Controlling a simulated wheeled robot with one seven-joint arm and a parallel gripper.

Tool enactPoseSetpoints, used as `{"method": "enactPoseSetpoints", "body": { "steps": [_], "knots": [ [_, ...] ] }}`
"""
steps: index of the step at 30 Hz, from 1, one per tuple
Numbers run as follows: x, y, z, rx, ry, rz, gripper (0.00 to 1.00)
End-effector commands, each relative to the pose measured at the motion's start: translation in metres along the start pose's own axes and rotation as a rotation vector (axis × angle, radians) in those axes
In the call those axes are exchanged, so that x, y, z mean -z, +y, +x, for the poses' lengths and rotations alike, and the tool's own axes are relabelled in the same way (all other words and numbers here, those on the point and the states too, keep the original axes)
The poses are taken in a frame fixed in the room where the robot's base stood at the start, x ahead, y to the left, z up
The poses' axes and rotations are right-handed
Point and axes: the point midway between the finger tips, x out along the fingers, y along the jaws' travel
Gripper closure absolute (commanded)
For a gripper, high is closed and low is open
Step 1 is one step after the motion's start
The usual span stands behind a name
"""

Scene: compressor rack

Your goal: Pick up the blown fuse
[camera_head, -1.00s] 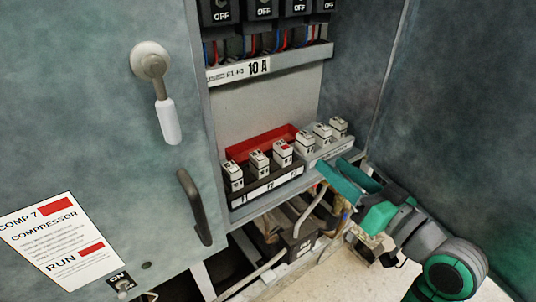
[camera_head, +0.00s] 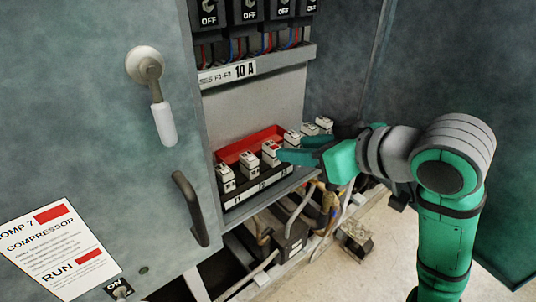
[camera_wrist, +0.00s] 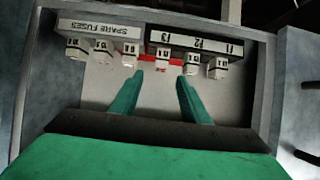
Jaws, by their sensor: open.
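The blown fuse (camera_head: 270,153) is the white fuse with a red mark, in the third slot of the fuse holder (camera_head: 262,187). In the wrist view the blown fuse (camera_wrist: 162,67) shows beyond and between my fingertips. My gripper (camera_head: 291,149) is open and comes in from the right, its fingers close to this fuse. In the wrist view my gripper (camera_wrist: 160,79) has nothing between its fingers. From these views I cannot tell whether a finger touches the fuse.
Two other white fuses (camera_head: 249,163) stand left of the marked one. Spare fuses (camera_wrist: 101,52) stand in a labelled holder (camera_wrist: 85,28) beside them. A red bin (camera_head: 232,152) lies behind the row. The cabinet door (camera_head: 90,120) is on the left; cables and hoses run below.

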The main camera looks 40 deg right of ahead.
Motion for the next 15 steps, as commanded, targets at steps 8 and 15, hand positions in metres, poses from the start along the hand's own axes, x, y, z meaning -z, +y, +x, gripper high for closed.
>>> {"method": "enactPoseSetpoints", "body": {
  "steps": [8, 15],
  "knots": [
    [0.000, 0.000, 0.025, 0.000, 0.001, 0.000, 0.58],
    [-0.001, -0.003, 0.053, 0.002, 0.000, -0.001, 0.58]
  ]
}}
